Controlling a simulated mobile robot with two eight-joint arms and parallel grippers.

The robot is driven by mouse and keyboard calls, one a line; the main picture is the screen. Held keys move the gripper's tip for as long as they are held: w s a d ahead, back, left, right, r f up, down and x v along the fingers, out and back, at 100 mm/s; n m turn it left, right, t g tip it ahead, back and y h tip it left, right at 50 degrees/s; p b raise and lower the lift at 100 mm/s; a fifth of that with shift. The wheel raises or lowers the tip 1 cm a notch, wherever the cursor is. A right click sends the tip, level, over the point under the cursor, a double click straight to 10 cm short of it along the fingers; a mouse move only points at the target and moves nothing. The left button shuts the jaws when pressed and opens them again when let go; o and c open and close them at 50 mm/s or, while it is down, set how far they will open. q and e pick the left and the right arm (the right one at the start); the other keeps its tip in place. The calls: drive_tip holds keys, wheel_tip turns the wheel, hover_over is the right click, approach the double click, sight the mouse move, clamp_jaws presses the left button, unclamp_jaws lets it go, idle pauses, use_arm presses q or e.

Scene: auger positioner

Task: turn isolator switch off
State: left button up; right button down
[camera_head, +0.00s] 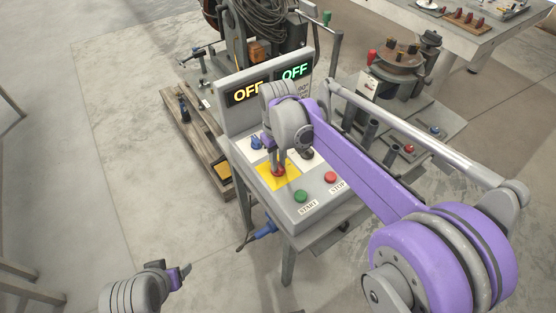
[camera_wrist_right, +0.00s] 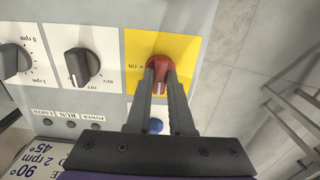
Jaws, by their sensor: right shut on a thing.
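The red isolator switch (camera_wrist_right: 159,68) sits on a yellow plate on the grey control box (camera_head: 316,203). In the wrist view an "ON" label shows to the left of the knob. My right gripper (camera_wrist_right: 160,85) is shut on the red knob, with a finger on each side of it. In the head view the red switch (camera_head: 278,171) shows below the right gripper (camera_head: 277,160). My left gripper (camera_head: 184,271) is at the lower left, away from the box, and whether its jaws are open cannot be told.
Two displays (camera_head: 271,82) on the box's back panel read OFF. Green START (camera_head: 301,196) and red STOP (camera_head: 330,177) buttons are near the front edge. Black knobs (camera_wrist_right: 83,66) lie beside the yellow plate.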

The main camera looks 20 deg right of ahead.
idle(0.3)
drive_tip(key=c, duration=0.8)
unclamp_jaws()
wheel_tip(320, 180, up, 11)
drive_tip(key=shift+p, duration=0.45)
drive_tip(key=shift+f, duration=0.1)
drive_tip(key=s+d+f+m+t, duration=0.1)
drive_tip(key=s+f, duration=0.3)
drive_tip(key=s, duration=0.2)
drive_tip(key=s+d+f+m+t+p, duration=0.1)
drive_tip(key=s+d+f+t, duration=0.1)
drive_tip(key=s, duration=0.5)
drive_tip(key=s+d+f+m+t, duration=0.2)
drive_tip(key=s+f, duration=0.3)
drive_tip(key=s, duration=0.2)
drive_tip(key=shift+s+f+p, duration=0.25)
drive_tip(key=shift+f+p, duration=0.05)
drive_tip(key=shift+p, duration=0.05)
